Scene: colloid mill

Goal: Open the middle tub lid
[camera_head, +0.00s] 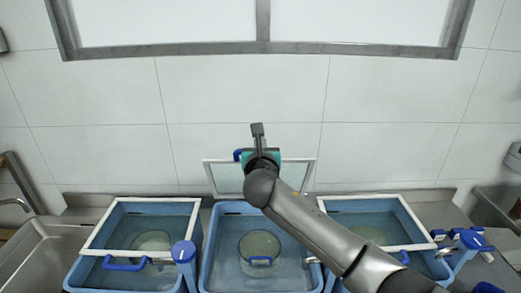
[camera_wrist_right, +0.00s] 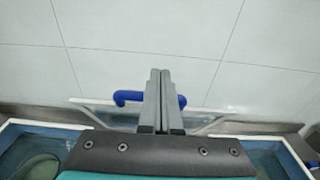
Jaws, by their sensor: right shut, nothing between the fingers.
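The middle tub (camera_head: 207,250) is blue and its top is uncovered, with a round disc (camera_head: 260,247) visible inside. Its white-framed clear lid (camera_head: 208,176) stands raised at the back of the tub, near the wall. The lid's blue handle (camera_head: 237,155) also shows in the right wrist view (camera_wrist_right: 130,96), partly hidden behind my fingers. My right gripper (camera_head: 257,129) is shut and empty in front of the raised lid, its fingers (camera_wrist_right: 160,72) together. I cannot tell if they touch the handle. My left gripper is not in view.
Left tub (camera_head: 75,277) and right tub (camera_head: 445,268) have their white-framed lids (camera_head: 150,200) (camera_head: 375,197) down. A blue-topped post (camera_head: 184,252) stands between the left and middle tubs. Steel sinks are at both sides; a tiled wall (camera_head: 240,90) is behind.

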